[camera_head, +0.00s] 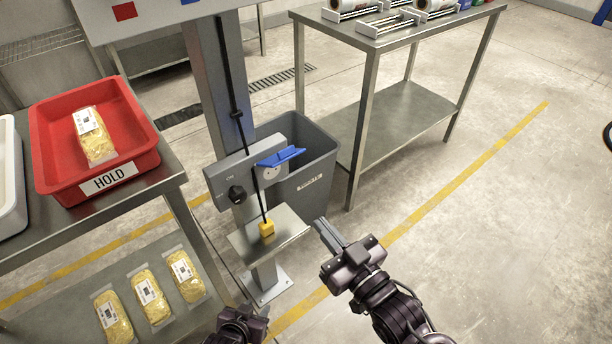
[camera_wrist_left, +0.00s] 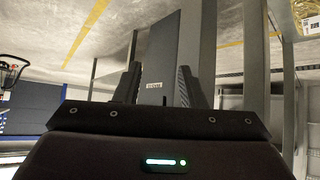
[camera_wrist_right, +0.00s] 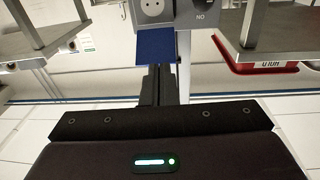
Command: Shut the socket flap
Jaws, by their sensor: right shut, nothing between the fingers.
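The blue socket flap (camera_head: 281,157) stands out from the grey switch panel (camera_head: 228,176), raised open above the round socket (camera_head: 270,174). In the upside-down right wrist view the flap (camera_wrist_right: 156,50) lies beyond my fingertips, with the socket face (camera_wrist_right: 153,10) uncovered. My right gripper (camera_head: 322,225) is shut and empty, below and to the right of the flap, apart from it. My left gripper (camera_head: 247,314) is low at the bottom edge in the head view; the left wrist view shows its two fingers (camera_wrist_left: 158,88) apart with nothing between them.
A black knob (camera_head: 237,194) sits on the panel, and a yellow plug (camera_head: 267,228) on a cord rests on the small shelf (camera_head: 290,224). A grey bin (camera_head: 318,165) stands behind. A red HOLD tray (camera_head: 50,150) is at left, a steel table (camera_head: 385,125) at right. Floor at right is clear.

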